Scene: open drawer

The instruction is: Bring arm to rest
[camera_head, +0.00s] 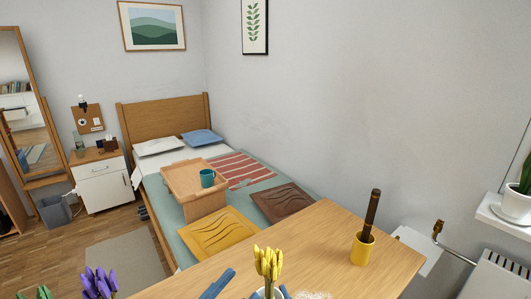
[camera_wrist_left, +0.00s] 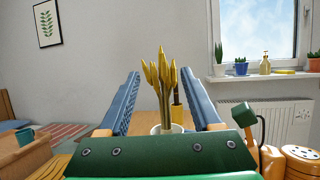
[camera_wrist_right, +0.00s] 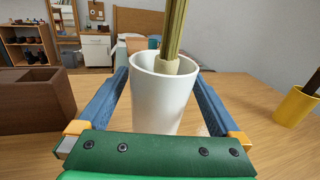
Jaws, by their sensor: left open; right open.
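My left gripper (camera_head: 240,285) shows at the bottom of the head view as blue fingers near the desk's edge. In the left wrist view its open fingers (camera_wrist_left: 160,76) stand apart, with yellow tulips (camera_wrist_left: 162,80) in a white pot seen between and beyond them. The tulips also show in the head view (camera_head: 268,262). My right gripper (camera_wrist_right: 160,76) has its open fingers on either side of a white pot (camera_wrist_right: 160,100) with thick stems. I cannot tell whether the fingers touch it.
The wooden desk (camera_head: 330,240) carries a yellow cup (camera_head: 362,249) with a dark stick in it. A brown box (camera_wrist_right: 35,100) stands at left in the right wrist view. Purple flowers (camera_head: 98,284) show bottom left. A bed and a white nightstand (camera_head: 104,190) stand beyond.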

